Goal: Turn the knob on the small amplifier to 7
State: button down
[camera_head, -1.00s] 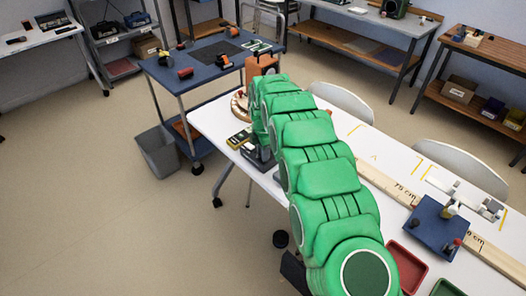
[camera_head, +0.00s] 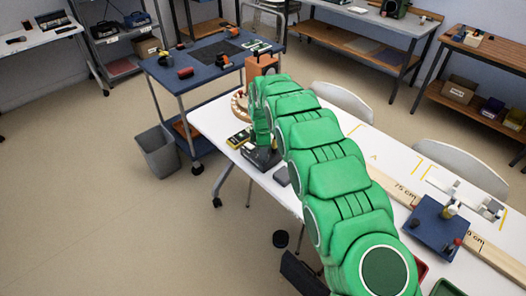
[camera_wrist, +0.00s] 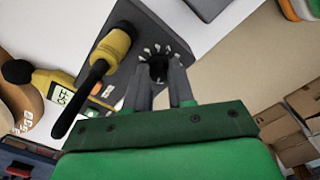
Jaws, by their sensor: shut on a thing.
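The small amplifier (camera_wrist: 130,25) is a dark grey box with white tick marks fanned around a dark knob (camera_wrist: 158,70). In the wrist view my gripper (camera_wrist: 160,80) has its two grey fingers on either side of the knob, shut on it. The fingers hide part of the dial, and I cannot read the knob's setting. A yellow plug-like piece (camera_wrist: 112,45) with a thick black lead stands on the amplifier beside the knob. In the head view the amplifier (camera_head: 266,160) sits on the white table, under the end of my green arm.
A yellow meter with a black ball end and lit display (camera_wrist: 62,96) lies beside the amplifier, near a round wooden piece (camera_wrist: 20,105). An orange box (camera_head: 262,66) stands behind my arm. A blue board (camera_head: 432,226) and a long ruler (camera_head: 400,190) lie to the right.

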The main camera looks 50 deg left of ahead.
jog(key=m, duration=0.4)
jog(key=shift+w+m, duration=0.1)
jog(key=shift+m, duration=0.2)
jog(key=m, duration=0.5)
jog(key=shift+m, duration=0.3)
jog(key=m, duration=1.8)
jog(key=shift+r, duration=0.1)
jog(key=m, duration=0.4)
jog(key=shift+m, duration=0.3)
jog(key=m, duration=0.4)
jog(key=shift+m, duration=0.3)
